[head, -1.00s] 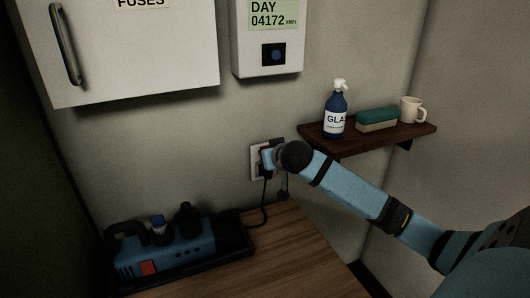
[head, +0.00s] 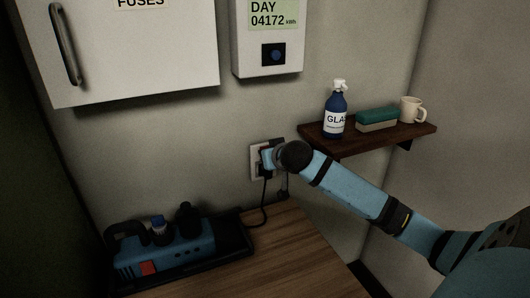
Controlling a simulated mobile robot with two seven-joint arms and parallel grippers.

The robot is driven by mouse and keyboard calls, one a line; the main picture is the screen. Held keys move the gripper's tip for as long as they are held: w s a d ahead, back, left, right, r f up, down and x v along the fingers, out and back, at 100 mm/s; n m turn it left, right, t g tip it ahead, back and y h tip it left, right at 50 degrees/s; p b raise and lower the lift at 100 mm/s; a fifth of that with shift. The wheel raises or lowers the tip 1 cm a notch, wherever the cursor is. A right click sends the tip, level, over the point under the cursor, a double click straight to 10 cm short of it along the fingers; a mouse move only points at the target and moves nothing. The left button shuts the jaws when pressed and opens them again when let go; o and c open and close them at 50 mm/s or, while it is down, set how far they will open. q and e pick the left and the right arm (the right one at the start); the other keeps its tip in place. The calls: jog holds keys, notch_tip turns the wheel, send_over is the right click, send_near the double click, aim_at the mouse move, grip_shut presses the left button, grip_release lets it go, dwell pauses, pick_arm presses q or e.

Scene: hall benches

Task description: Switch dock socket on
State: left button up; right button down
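The dock socket (head: 254,163) is a pale plate on the wall, left of the shelf and above the bench. My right arm comes in from the right, and my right gripper (head: 267,158) is at the socket, covering most of its face. The wrist hides the fingertips, so I cannot tell whether they are open or shut, or whether they touch the switch. A black cable (head: 264,205) hangs from the socket down to the blue machine (head: 165,255) in its black dock (head: 235,240) on the bench. My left gripper is not in view.
A wooden shelf (head: 370,138) at the right holds a blue spray bottle (head: 336,115), a green and beige sponge block (head: 377,119) and a mug (head: 410,109). Above are a fuse cabinet (head: 150,50) and a meter (head: 266,58). The wooden bench (head: 290,250) is clear at its right.

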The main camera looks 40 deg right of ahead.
jog(key=shift+w+d+f, duration=0.1)
jog(key=shift+w+f, duration=0.05)
jog(key=shift+w, duration=0.15)
dwell(0.6)
jog(key=shift+w+d+f, duration=0.1)
jog(key=shift+w, duration=0.15)
dwell(0.4)
jog(key=p+v, duration=0.5)
jog(key=v, duration=0.3)
jog(key=shift+p, duration=0.3)
jog(key=shift+f, duration=0.15)
dwell(0.5)
